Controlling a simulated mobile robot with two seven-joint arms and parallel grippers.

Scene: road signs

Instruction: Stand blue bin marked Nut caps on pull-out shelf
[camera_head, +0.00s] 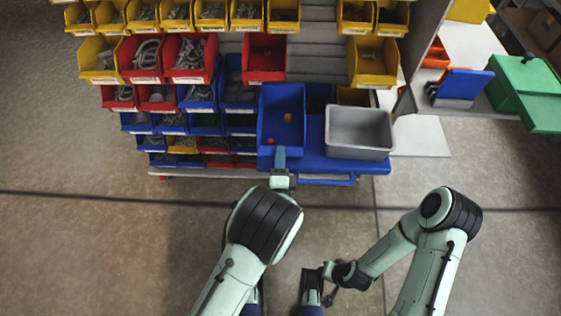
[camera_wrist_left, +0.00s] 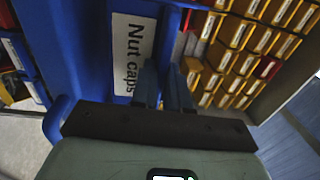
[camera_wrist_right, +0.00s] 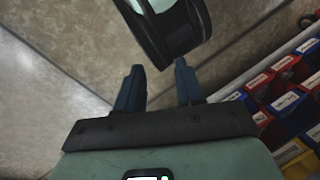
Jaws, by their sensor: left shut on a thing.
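The blue bin (camera_head: 268,105) marked Nut caps is at the left part of the blue pull-out shelf (camera_head: 375,167). It looks upright, with a few small coloured caps inside. Whether its base touches the shelf I cannot tell. My left gripper (camera_head: 280,158) is shut on the bin's front wall. In the left wrist view the fingers (camera_wrist_left: 166,88) are beside the white Nut caps label (camera_wrist_left: 132,52) on the bin (camera_wrist_left: 85,50). My right gripper (camera_wrist_right: 157,88) is open and empty, low over the floor; in the head view it is near the bottom edge (camera_head: 312,280).
A grey bin (camera_head: 359,133) stands on the shelf to the right of the blue bin. Rows of yellow, red (camera_head: 264,58) and blue bins fill the rack behind and left. A side table with a green box (camera_head: 527,90) is at the right. The floor in front is clear.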

